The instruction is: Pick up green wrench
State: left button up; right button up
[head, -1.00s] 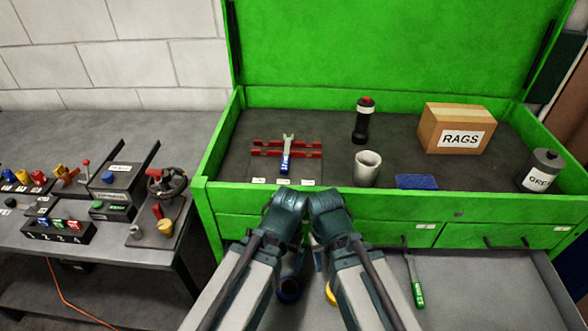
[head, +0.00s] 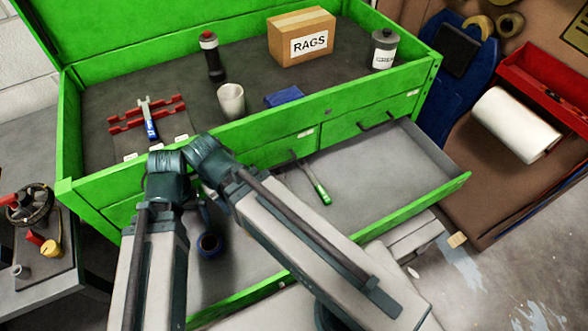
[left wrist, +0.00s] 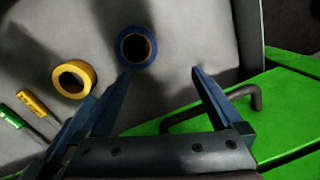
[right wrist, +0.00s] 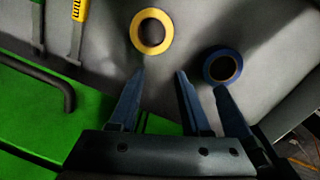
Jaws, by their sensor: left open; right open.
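A green-handled tool (head: 319,189) with a thin grey shaft lies in the open grey drawer in the head view, right of my arms. At this size I cannot tell for sure that it is a wrench. A green-handled tool also shows at the left of the left wrist view (left wrist: 12,117). My left gripper (left wrist: 159,75) is open and empty above the drawer. My right gripper (right wrist: 178,80) is open and empty beside it; an extra finger shows between its own. In the head view my forearms and wrists hide both fingertips.
A yellow tape roll (left wrist: 74,79) and a blue tape roll (left wrist: 135,47) lie in the drawer, with a yellow tool (left wrist: 37,106). A blue-handled wrench (head: 150,123) rests on a red rack in the green chest. The drawer's right part is bare.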

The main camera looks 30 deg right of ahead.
aim_at(321, 192)
jog(key=k+l, duration=0.1)
jog(key=k, duration=0.4)
jog(key=k+l, duration=0.1)
jog(key=l, duration=0.65)
jog(key=k+l, duration=0.15)
jog(key=l, duration=0.2)
jog(key=z, duration=0.25)
